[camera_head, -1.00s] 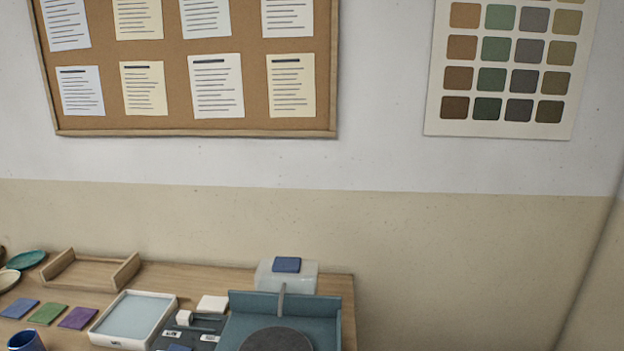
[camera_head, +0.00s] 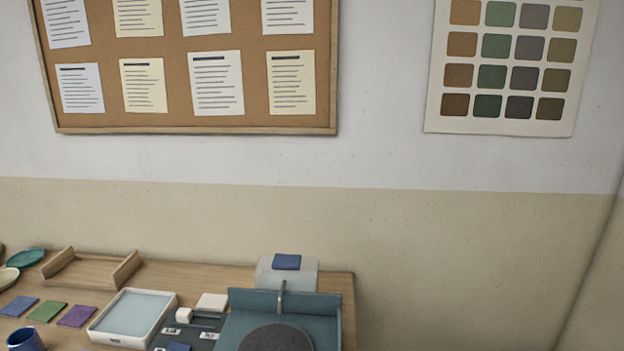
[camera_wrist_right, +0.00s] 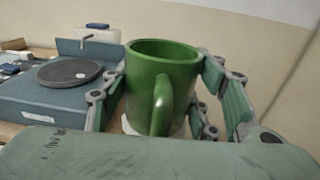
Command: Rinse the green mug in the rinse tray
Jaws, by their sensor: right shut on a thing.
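The green mug (camera_wrist_right: 150,80) is upright in the right wrist view, with its handle toward the camera. My right gripper (camera_wrist_right: 165,85) is shut on it, with one finger on each side of the body. Whether the mug's base touches anything is hidden. The rinse tray (camera_head: 166,327) appears to be the white, shallow tray with a pale blue surface on the table in the head view. Neither gripper nor the green mug shows in the head view.
A blue-grey box with a dark round disc (camera_head: 277,338) stands right of the tray; its disc (camera_wrist_right: 70,72) also shows in the right wrist view. A blue cup (camera_head: 25,340), coloured tiles (camera_head: 47,311) and a wooden rack (camera_head: 92,268) lie to the left. The table ends at right.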

